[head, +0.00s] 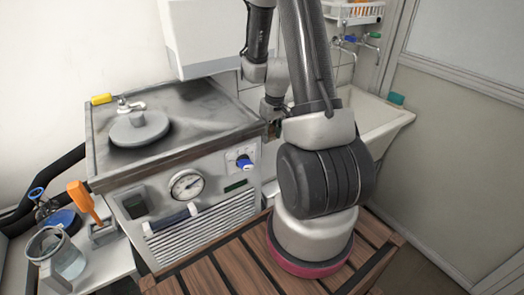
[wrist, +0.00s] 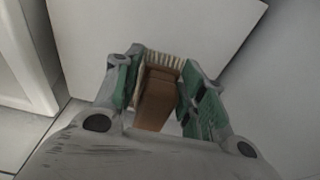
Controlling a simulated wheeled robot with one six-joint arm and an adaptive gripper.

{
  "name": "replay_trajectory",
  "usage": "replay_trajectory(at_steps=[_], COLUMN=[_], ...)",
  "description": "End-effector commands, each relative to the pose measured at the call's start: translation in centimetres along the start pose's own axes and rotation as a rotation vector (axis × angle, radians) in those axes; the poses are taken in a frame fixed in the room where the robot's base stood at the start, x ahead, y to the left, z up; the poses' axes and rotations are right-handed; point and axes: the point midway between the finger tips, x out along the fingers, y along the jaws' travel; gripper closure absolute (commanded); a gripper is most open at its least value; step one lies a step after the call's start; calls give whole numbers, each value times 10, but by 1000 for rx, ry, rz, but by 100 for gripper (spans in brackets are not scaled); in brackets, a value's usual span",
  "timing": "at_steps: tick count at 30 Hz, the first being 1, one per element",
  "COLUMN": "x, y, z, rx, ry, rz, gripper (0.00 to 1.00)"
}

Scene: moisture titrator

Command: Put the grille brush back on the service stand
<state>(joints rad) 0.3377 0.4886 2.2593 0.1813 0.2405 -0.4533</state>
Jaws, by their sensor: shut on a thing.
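The grille brush (wrist: 157,100), a brown block with a fringe of pale bristles, sits between the green pads of my gripper (wrist: 160,72) in the wrist view. My gripper is shut on it, bristles at the far end. In the head view my gripper (head: 271,108) is small and partly behind my arm, by the right edge of the metal-topped titrator (head: 190,105); the brush is hard to make out there. The service stand appears to be the low white stand (head: 108,262) at the lower left, far from my gripper.
The stand bears a glass beaker (head: 66,258), an orange-handled tool (head: 82,198) in a grey holder, and a blue-topped item (head: 62,220). The titrator front has a gauge (head: 187,186) and a vent grille (head: 205,228). A white sink (head: 375,120) lies behind my arm.

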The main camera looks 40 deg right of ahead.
Motion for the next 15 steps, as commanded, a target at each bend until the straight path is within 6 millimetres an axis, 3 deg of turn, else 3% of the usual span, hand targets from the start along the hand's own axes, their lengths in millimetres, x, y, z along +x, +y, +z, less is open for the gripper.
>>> replay_trajectory(at_steps=[3,15], x=[24,75], y=[0,0], z=[5,12], rx=[1,1], ry=[-5,-2], rz=[-2,0], gripper=[89,89])
